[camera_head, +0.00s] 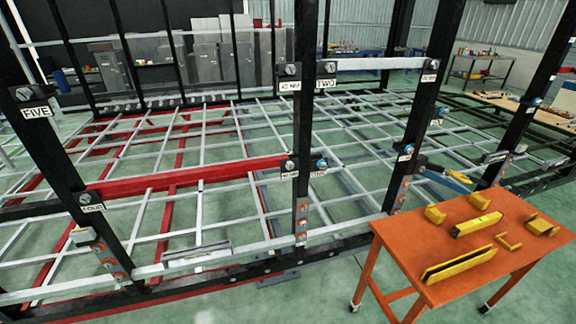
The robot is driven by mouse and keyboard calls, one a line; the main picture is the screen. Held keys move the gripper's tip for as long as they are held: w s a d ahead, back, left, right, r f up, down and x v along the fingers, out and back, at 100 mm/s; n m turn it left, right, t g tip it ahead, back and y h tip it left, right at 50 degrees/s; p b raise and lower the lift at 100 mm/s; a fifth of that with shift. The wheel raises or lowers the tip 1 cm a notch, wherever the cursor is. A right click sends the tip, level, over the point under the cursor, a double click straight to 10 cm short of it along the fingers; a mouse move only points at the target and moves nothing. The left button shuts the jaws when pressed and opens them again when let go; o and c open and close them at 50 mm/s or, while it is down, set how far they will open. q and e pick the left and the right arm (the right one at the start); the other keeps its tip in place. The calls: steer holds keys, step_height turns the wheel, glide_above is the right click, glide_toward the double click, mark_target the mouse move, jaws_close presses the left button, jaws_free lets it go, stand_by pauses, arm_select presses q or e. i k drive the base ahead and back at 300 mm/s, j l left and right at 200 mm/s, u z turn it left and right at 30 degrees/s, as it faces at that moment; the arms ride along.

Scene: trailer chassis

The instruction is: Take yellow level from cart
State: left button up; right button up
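An orange cart (402,238) stands at the right, with several yellow items on its top. A yellow bar with a small bright mark (476,224) lies across the middle of the top and looks like a level. A longer yellow piece with a dark lengthwise strip (458,266) lies near the front edge. I cannot tell for certain which of the two is the level. Both rest on the cart with nothing touching them from above. Neither of my grippers is in view.
Smaller yellow pieces (435,214) lie around the bars. The chassis frame with black posts (302,120) and a red beam (185,177) fills the left and middle. A blue and yellow tool (445,177) sits at the frame behind the cart. Green floor (310,295) is free left of the cart.

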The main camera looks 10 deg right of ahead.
mark_target(462, 229)
steer(key=z, duration=2.05)
steer(key=i+j+z, duration=0.2)
steer(key=j+z, duration=0.25)
steer(key=i+j+z, duration=0.1)
steer(key=j+z, duration=0.2)
steer(key=z, duration=0.15)
steer(key=j+z, duration=0.45)
steer(key=i+j, duration=0.05)
